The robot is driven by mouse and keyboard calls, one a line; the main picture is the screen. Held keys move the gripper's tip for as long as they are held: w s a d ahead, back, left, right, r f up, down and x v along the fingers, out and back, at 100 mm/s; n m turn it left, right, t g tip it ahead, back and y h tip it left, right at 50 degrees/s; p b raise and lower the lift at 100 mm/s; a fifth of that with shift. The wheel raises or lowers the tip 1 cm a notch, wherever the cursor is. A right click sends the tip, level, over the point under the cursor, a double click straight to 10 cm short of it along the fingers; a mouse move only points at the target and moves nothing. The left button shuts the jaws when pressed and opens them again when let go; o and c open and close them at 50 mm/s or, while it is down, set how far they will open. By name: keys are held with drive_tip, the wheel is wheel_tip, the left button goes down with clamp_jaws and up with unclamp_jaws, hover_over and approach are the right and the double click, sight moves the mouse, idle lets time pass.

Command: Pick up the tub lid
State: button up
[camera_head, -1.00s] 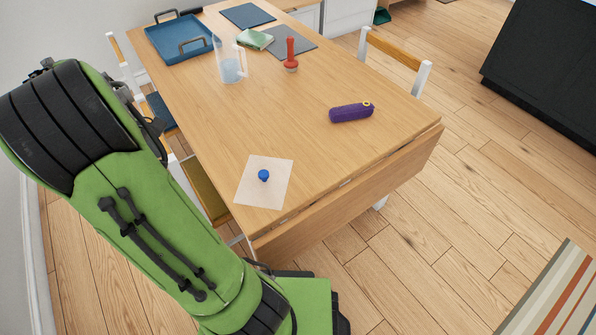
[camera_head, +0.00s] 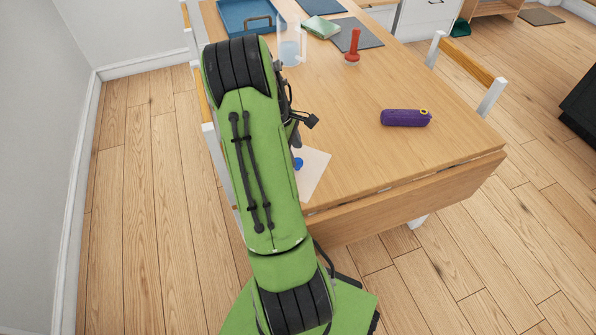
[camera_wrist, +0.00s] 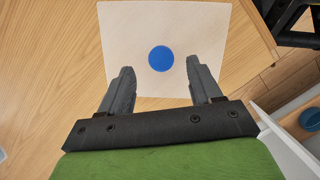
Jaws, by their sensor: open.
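The tub lid appears as a small blue round piece (camera_wrist: 161,58) on a pale square sheet (camera_wrist: 120,30) on the wooden table. In the head view the blue piece (camera_head: 298,163) is partly hidden behind my green arm, and the sheet (camera_head: 313,170) is partly covered too. My gripper (camera_wrist: 160,72) is open and empty. In the wrist view its two dark fingers point toward the sheet, with the blue piece between and just beyond the fingertips. The height of the gripper above it is hard to tell.
On the table (camera_head: 350,170) stand a purple case (camera_head: 405,118), a red-handled tool (camera_head: 353,46), a clear jug (camera_head: 291,48), a green item (camera_head: 321,26) and a blue tray (camera_head: 243,15). A chair (camera_head: 468,67) is at the right. Table around the sheet is clear.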

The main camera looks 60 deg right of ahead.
drive_tip(key=b+x, duration=0.1)
drive_tip(key=x, duration=0.3)
drive_tip(key=shift+a+f, duration=0.1)
drive_tip(key=shift+f, duration=0.05)
drive_tip(key=c, duration=1.1)
